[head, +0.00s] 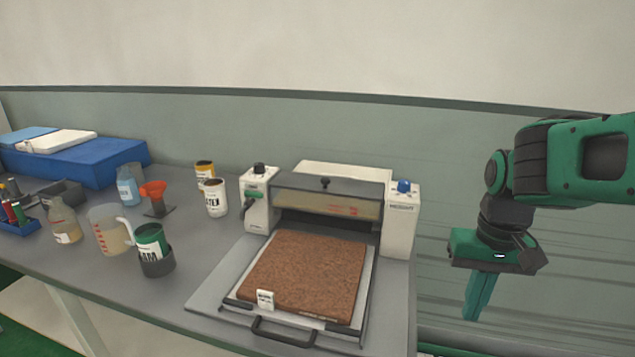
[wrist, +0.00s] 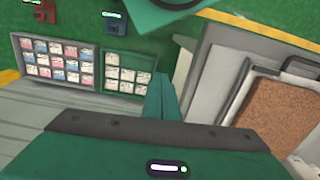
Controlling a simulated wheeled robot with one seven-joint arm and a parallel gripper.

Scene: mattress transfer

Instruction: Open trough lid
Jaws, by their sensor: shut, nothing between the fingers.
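The trough lid (head: 300,183) is a dark grey cover with a small black knob (head: 325,182), set across the top of the white machine (head: 402,240). It lies closed over the trough, whose inside is hidden. Below it is a tan front strip with red marks. My gripper (head: 472,308) hangs to the right of the machine, beyond the table edge, fingers down, shut and empty, apart from the lid. In the wrist view my closed fingers (wrist: 160,97) show in the middle, and the lid is out of view.
A brown slab (head: 306,270) lies on the machine's tray (head: 364,300), with a black handle (head: 284,332) in front. Bottles, a jug (head: 108,230) and cans (head: 215,197) stand left of the machine on the grey table (head: 205,270). The space around my gripper is clear.

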